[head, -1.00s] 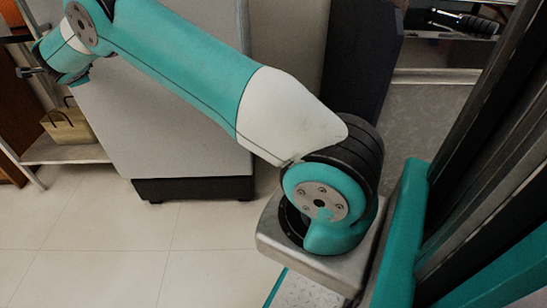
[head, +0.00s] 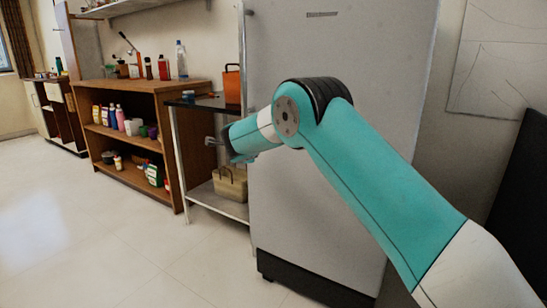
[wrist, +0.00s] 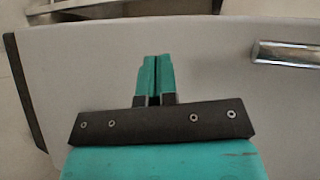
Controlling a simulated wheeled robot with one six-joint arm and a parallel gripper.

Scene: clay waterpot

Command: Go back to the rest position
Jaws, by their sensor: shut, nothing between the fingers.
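My gripper shows in the wrist view (wrist: 155,75), with its two teal fingers closed together and nothing between them. A broad pale grey surface lies beyond the fingers there. In the head view my teal and white arm reaches up from the lower right and bends at a dark joint in front of the grey cabinet (head: 345,50). The wrist end points left, towards the small side table (head: 195,103). The fingertips are hard to make out in the head view. An orange container (head: 232,85) stands on the side table, apart from my arm.
A metal bar handle (wrist: 287,52) sticks out at the right of the wrist view. A tan basket (head: 231,186) sits on the side table's lower shelf. A wooden shelf unit (head: 150,88) with bottles and jars stands further left. The pale tiled floor (head: 60,230) at the left is clear.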

